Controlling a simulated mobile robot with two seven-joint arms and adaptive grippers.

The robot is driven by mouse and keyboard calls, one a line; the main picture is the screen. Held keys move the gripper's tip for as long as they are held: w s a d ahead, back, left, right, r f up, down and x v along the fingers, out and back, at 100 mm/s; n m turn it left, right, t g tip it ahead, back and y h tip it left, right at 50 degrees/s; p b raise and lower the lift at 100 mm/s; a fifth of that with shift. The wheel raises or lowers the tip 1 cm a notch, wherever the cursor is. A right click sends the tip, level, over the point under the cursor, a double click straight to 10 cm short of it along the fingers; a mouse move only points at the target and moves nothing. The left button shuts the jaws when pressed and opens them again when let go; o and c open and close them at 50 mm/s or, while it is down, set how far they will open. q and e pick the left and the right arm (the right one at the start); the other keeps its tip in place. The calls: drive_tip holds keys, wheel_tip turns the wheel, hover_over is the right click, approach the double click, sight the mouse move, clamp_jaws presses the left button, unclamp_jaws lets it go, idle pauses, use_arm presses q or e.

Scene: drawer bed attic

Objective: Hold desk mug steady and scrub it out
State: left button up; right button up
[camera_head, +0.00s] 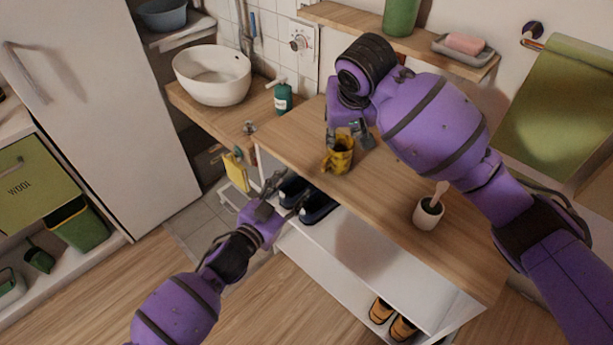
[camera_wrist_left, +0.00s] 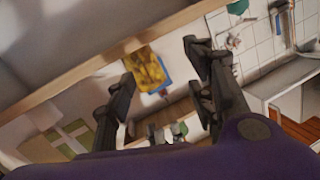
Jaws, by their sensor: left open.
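The yellow mug (camera_head: 341,158) with dark smudges stands near the front edge of the wooden desk top. My right gripper (camera_head: 348,134) points down at the mug's rim, its grey fingers at or just behind it; whether they grip it is unclear. My left gripper (camera_head: 285,192) is open and empty in front of the desk, lower left of the mug. Its spread fingers (camera_wrist_left: 162,68) fill the left wrist view. A pale cup (camera_head: 428,215) with a light-handled brush (camera_head: 438,193) in it stands on the desk, right of the mug.
A yellow cloth (camera_head: 236,170) hangs by the counter. A white basin (camera_head: 212,75) and green bottle (camera_head: 282,97) stand at the back left. Dark shoes (camera_head: 318,207) sit on the shelf under the desk. The desk top between mug and cup is clear.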

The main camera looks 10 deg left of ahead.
sight(323, 164)
use_arm(q)
drive_tip(key=w+d+r+h, duration=0.1)
drive_tip(key=w+d, duration=0.1)
drive_tip(key=w, duration=0.1)
drive_tip(key=w+d+h, duration=0.2)
drive_tip(key=d, duration=0.1)
drive_tip(key=w+d+r+h, duration=0.1)
drive_tip(key=w+d, duration=0.2)
drive_tip(key=shift+w+d+r+g, duration=0.2)
drive_tip(key=shift+w+r+g, duration=0.1)
drive_tip(key=shift+r+g, duration=0.1)
clamp_jaws()
idle(0.4)
